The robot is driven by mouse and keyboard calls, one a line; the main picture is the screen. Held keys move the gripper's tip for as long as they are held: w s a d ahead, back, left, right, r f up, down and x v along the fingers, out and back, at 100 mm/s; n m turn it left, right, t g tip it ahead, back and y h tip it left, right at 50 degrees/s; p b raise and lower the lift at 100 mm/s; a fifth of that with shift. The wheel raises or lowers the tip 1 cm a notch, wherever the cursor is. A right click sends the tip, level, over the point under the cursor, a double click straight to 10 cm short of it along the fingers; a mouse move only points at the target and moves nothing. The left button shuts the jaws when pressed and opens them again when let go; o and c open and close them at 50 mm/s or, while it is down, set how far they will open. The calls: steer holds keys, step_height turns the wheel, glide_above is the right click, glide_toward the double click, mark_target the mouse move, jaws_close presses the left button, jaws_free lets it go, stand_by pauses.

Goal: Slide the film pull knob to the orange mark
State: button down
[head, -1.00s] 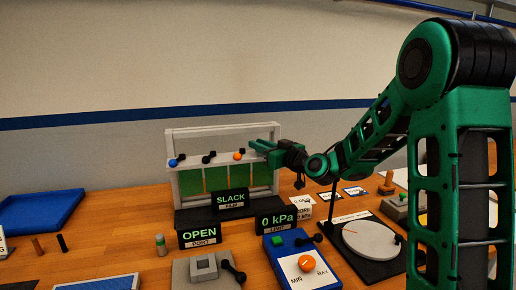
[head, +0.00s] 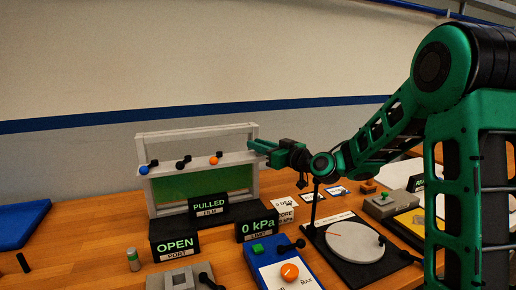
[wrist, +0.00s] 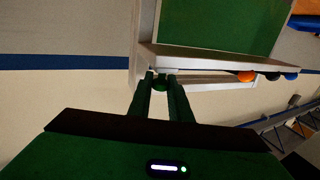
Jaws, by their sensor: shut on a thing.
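My gripper (head: 252,146) is at the right end of the pale frame (head: 253,180) in the head view. In the wrist view my gripper (wrist: 161,80) is shut on a small dark knob (wrist: 160,86) just under the frame's edge. I take this for the film pull knob; the fingers mostly hide it in the head view. The green film (head: 175,187) spans the frame smoothly. The film display (head: 209,206) reads PULLED.
An orange ball (head: 215,160), a blue ball (head: 144,170) and black knobs sit along the frame's bar. Below stand the OPEN port display (head: 175,247) and the 0 kPa limit display (head: 258,227). A blue dial box (head: 262,270) and a round white plate (head: 354,241) are in front.

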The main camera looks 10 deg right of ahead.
steer(key=c, duration=1.7)
jaws_free()
steer(key=shift+o, duration=0.2)
steer(key=shift+r, duration=0.35)
steer(key=r, duration=0.4)
steer(key=shift+s+a, duration=0.25)
steer(key=shift+a, duration=0.15)
steer(key=s+a+r, duration=0.6)
steer(key=a, duration=0.2)
steer(key=shift+a, duration=0.4)
